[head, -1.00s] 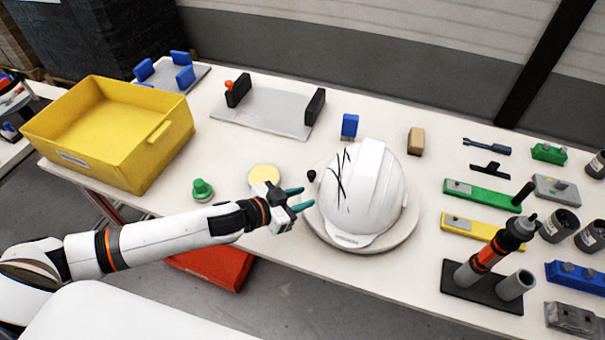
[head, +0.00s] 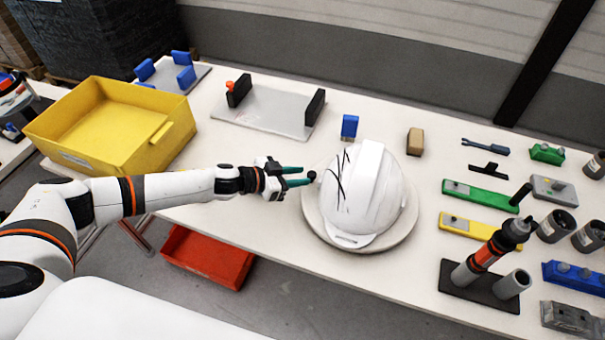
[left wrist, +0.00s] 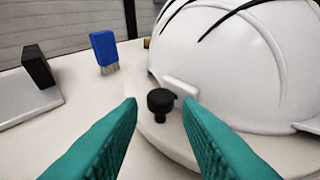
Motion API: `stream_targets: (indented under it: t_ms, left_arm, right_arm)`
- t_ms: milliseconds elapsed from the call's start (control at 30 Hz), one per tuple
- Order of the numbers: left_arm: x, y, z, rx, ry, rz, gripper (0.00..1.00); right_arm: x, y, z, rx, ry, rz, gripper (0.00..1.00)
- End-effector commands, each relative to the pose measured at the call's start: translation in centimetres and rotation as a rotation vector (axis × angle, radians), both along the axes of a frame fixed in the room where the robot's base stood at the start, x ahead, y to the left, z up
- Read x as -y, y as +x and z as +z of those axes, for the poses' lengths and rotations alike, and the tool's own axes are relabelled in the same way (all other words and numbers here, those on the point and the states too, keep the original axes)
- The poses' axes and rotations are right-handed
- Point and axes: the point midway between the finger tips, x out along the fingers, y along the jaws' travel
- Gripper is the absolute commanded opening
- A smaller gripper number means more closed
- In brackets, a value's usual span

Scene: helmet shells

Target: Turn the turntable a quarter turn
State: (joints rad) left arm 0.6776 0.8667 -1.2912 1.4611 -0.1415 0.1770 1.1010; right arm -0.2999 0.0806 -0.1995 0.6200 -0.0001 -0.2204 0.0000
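The round pale turntable (head: 394,238) lies on the table with a white helmet shell (head: 372,190) on it; black scratch-like lines mark the shell's left side. A small black knob (head: 312,174) stands at the turntable's left edge, and it also shows in the left wrist view (left wrist: 160,102). My left gripper (head: 306,176) has green fingers that are apart, with the knob at or just beyond their tips. In the left wrist view the fingers (left wrist: 160,115) are open and the knob is between them in the picture, with nothing gripped. My right gripper is not in view.
A yellow bin (head: 130,140) stands at the left and a red bin (head: 208,257) below the table's front edge. A blue brush (head: 349,126) and a fixture plate (head: 265,112) lie behind. Tools and a black stand (head: 485,290) fill the right side.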

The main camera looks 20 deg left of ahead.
Motion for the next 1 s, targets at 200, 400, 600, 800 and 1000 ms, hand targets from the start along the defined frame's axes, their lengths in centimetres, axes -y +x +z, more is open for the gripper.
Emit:
stream_targets:
  t_ms: [200, 400, 600, 800, 1000]
  left_arm:
    - [1.15, 1.02, -0.67, 0.000, 0.001, 0.000, 0.31]
    - [1.23, 1.08, -0.73, 0.000, 0.001, 0.000, 0.31]
    - [1.21, 1.07, -0.72, 0.000, 0.001, 0.000, 0.12]
    - [1.21, 1.06, -0.72, -0.001, 0.001, 0.000, 0.00]
    - [1.40, 0.99, -0.71, -0.001, 0.001, 0.004, 0.00]
  right_arm:
    - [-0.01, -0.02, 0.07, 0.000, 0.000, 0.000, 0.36]
    - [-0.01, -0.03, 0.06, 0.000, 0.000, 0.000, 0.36]
    - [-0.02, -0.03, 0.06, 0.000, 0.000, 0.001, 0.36]
    - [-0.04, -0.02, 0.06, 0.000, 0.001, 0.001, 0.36]
    - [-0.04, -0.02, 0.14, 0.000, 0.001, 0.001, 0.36]
